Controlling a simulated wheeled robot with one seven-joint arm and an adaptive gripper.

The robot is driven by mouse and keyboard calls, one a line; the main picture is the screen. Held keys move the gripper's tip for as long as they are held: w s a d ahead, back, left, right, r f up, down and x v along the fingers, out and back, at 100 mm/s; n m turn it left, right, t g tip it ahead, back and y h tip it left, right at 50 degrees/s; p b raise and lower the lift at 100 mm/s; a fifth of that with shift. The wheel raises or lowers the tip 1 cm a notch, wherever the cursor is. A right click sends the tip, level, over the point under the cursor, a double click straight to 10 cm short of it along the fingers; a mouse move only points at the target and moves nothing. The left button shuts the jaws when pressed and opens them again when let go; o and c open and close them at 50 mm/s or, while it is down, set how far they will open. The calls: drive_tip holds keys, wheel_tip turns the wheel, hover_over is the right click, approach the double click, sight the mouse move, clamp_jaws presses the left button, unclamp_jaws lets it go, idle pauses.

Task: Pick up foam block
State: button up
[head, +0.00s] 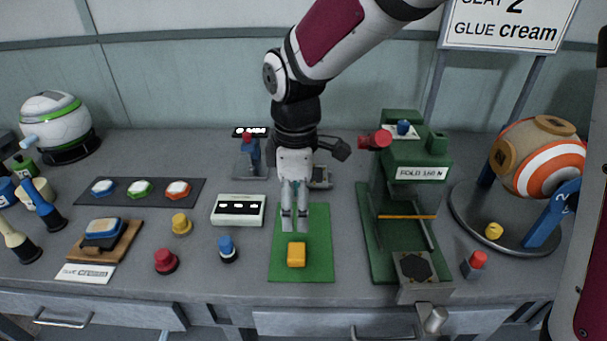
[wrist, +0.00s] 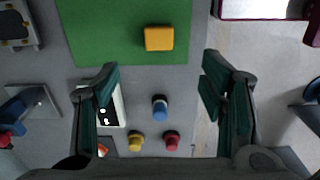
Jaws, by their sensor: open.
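A small yellow-orange block (head: 296,255), which looks like the foam block, lies on the green mat (head: 318,262) near the table's front edge. It also shows in the wrist view (wrist: 158,38), at the top, on the mat. My gripper (head: 295,224) points down over the mat, just behind the block in the head view. In the wrist view the open fingers (wrist: 160,74) are spread wide and nothing is between them. The block is apart from the fingers, beyond their tips in that view. The exact height of the fingertips above the mat is hard to tell.
A green press (head: 398,165) stands right of the mat. A white box with black slots (head: 239,211) and a blue-topped peg (head: 228,250) are close on the left. Red (head: 165,262) and yellow (head: 181,224) knobs stand farther left. The mat around the block is clear.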

drive_tip(key=b, duration=0.1)
hover_over(297, 251)
drive_tip(key=f, duration=0.8)
drive_tip(key=shift+w+f, duration=0.3)
drive_tip(key=shift+w, duration=0.1)
drive_tip(key=shift+s+f+b, duration=0.2)
drive_tip(key=shift+f, duration=1.3)
drive_tip(key=shift+s+f+b, duration=0.15)
drive_tip(key=shift+s+f, duration=0.05)
drive_tip(key=shift+f, duration=1.25)
drive_tip(key=c, duration=1)
